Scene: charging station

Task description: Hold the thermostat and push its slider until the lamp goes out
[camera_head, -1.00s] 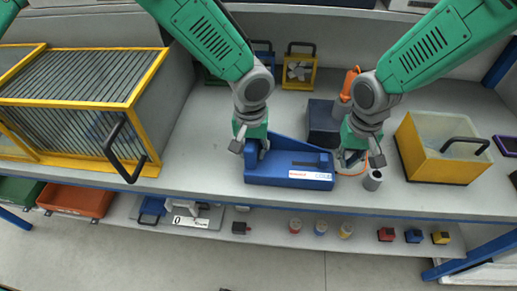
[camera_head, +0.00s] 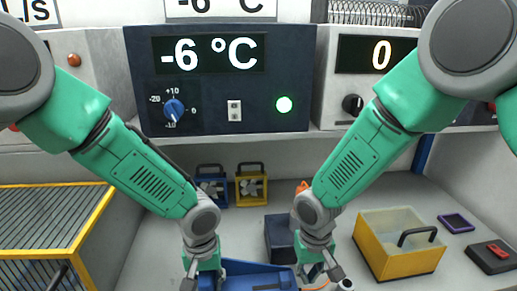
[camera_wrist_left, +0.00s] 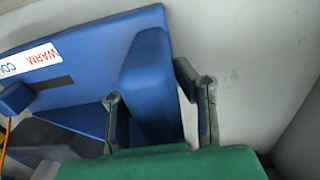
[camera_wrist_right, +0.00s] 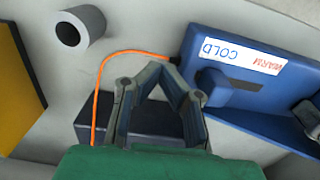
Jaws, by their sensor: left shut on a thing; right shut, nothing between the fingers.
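The blue thermostat (camera_head: 232,268) is at the bottom of the head view, partly cut off. Its label reads WARM and COLD in the right wrist view (camera_wrist_right: 240,57). Its blue slider block (camera_wrist_right: 214,86) is near the COLD end; it also shows in the left wrist view (camera_wrist_left: 15,98). My left gripper (camera_wrist_left: 158,100) is shut on the thermostat's raised blue grip block. My right gripper (camera_wrist_right: 163,70) is shut and empty, just beside the slider end, apart from the slider. The display (camera_head: 208,54) reads -6 °C.
The panel has a blue dial (camera_head: 174,109). A dark box (camera_head: 279,238) stands behind the thermostat. A yellow bin (camera_head: 397,250) and a black box with a red switch (camera_head: 492,256) stand right. An orange cable (camera_wrist_right: 98,92) runs beside my right gripper.

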